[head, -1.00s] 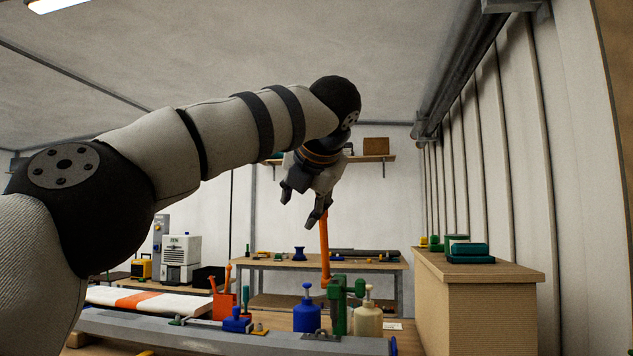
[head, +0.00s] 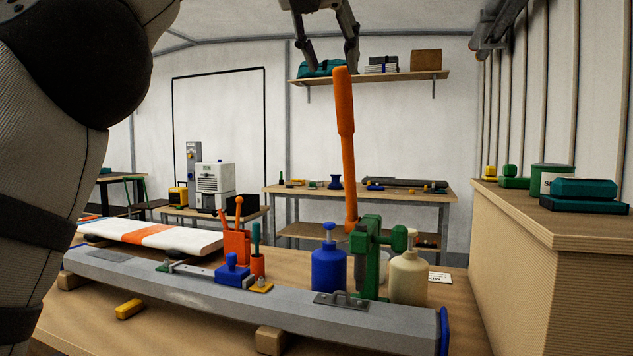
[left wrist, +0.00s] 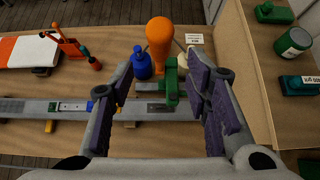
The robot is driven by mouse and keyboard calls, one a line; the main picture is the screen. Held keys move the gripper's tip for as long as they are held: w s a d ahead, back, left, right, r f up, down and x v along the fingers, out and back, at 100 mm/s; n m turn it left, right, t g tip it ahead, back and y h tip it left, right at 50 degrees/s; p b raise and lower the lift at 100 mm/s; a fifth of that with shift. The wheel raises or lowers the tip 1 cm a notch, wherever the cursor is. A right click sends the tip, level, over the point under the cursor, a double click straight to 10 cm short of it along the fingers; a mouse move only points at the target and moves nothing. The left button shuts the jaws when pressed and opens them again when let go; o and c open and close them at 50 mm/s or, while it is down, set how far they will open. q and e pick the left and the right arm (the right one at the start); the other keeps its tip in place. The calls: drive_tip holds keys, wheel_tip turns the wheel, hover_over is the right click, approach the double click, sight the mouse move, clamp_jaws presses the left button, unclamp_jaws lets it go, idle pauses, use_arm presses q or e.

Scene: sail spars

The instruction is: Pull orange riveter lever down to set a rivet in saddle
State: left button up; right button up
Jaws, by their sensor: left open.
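The orange lever (head: 346,140) of the green riveter (head: 368,260) stands almost upright, tilted slightly left at its top. The riveter stands at the spar (head: 200,290), next to a small grey saddle (head: 341,300) on it. In the left wrist view the lever's rounded end (left wrist: 159,38) shows beyond and between the open fingers (left wrist: 160,75); contact cannot be told. Rivet details are too small to see. My right gripper is not in view.
A blue bottle (head: 328,268) and a cream bottle (head: 408,277) flank the riveter. An orange tool holder (head: 237,247) and a blue clamp-like block (head: 232,270) are to the left. A wooden cabinet (head: 540,240) stands at right. The space around the lever's upper part is clear.

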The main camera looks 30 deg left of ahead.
sight(341, 96)
use_arm(q)
drive_tip(key=x, duration=0.9)
drive_tip(key=shift+w+f, duration=0.15)
drive_tip(key=shift+c, duration=0.3)
drive_tip(key=c, duration=0.9)
clamp_jaws()
drive_tip(key=shift+s, duration=0.45)
drive_tip(key=s+d+f, duration=0.1)
drive_tip(key=s+f, duration=0.3)
drive_tip(key=s, duration=0.2)
drive_tip(key=shift+d, duration=0.3)
drive_tip(key=shift+f, duration=0.1)
